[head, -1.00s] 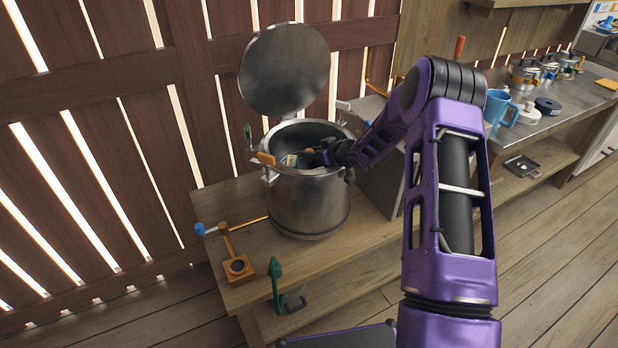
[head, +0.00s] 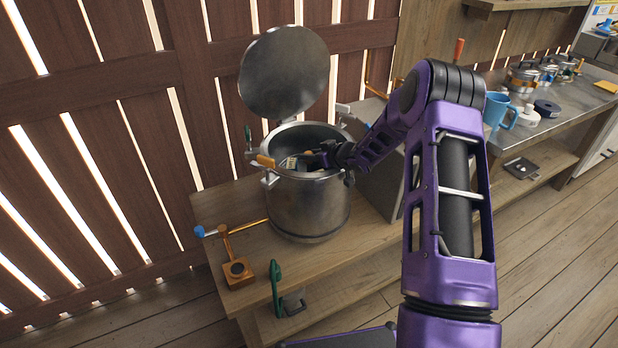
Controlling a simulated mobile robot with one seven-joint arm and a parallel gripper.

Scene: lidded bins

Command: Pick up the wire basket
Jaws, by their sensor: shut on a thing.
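A round metal bin (head: 310,212) stands on the wooden bench with its round lid (head: 285,72) tilted up behind it. A small wire basket (head: 289,163), mostly hidden, shows inside the bin's mouth, near the left part of the rim. My gripper (head: 312,160) reaches into the mouth from the right and is shut on the basket. The fingertips are small and dark here, so the exact grip point is hard to see. The basket's lower part is hidden by the bin wall.
An orange handle (head: 265,161) sticks out at the bin's left rim. A grey box (head: 383,190) stands right of the bin. A slatted wall is close behind.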

